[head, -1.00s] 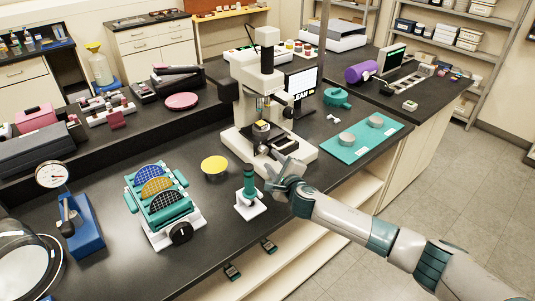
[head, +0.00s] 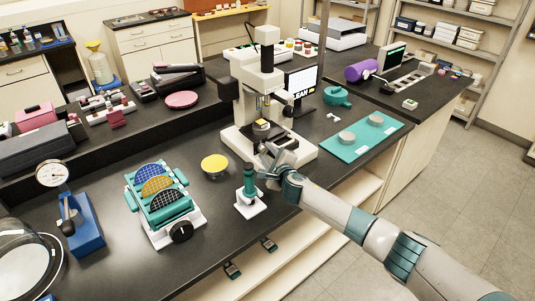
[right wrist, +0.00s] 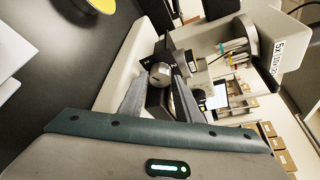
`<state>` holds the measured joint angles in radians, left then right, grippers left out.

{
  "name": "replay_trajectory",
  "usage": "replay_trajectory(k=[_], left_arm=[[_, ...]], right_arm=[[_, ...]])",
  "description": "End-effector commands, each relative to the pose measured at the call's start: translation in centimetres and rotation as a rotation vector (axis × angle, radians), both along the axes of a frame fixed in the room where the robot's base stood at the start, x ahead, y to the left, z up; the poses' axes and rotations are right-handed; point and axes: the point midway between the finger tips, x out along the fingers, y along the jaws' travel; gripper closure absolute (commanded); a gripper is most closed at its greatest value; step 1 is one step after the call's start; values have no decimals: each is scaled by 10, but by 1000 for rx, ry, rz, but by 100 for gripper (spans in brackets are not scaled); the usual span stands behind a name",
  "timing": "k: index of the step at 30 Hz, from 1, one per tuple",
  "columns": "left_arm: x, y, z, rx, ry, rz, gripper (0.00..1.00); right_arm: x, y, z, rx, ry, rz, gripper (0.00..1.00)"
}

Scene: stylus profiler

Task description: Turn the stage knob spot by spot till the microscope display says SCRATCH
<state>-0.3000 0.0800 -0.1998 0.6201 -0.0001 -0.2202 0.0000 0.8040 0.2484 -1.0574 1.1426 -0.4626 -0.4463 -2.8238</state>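The white microscope (head: 262,80) stands on the bench in the head view. Its dark stage (head: 284,143) is low on its base. The display (head: 301,84) behind it is partly covered; the visible letters end in "EAN". My right gripper (head: 266,154) is at the front of the stage. In the right wrist view the silver round stage knob (right wrist: 160,74) lies between the far ends of the two spread fingers of my right gripper (right wrist: 158,86). I cannot tell whether they touch it. The head view hides the knob behind the gripper. My left gripper is out of view.
A teal-and-white stand (head: 249,190) is close to my right gripper. A yellow disc (head: 214,163) and a rack of coloured wafers (head: 160,200) are farther left. A teal mat (head: 364,137) with round metal pieces lies to the right. Bench between disc and rack is clear.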

Motion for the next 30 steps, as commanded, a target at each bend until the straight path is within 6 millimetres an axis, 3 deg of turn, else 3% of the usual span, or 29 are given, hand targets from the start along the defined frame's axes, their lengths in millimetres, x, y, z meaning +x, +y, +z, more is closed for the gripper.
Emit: replay_trajectory(k=[1,3,11,24,30], left_arm=[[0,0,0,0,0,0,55],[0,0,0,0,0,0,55],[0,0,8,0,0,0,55],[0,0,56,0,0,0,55],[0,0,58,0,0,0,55]], right_arm=[[0,0,0,0,0,0,83],[0,0,0,0,0,0,97],[0,0,3,19,15,0,97],[2,-2,7,251,184,1,96],[1,-2,3,303,221,0,96]])
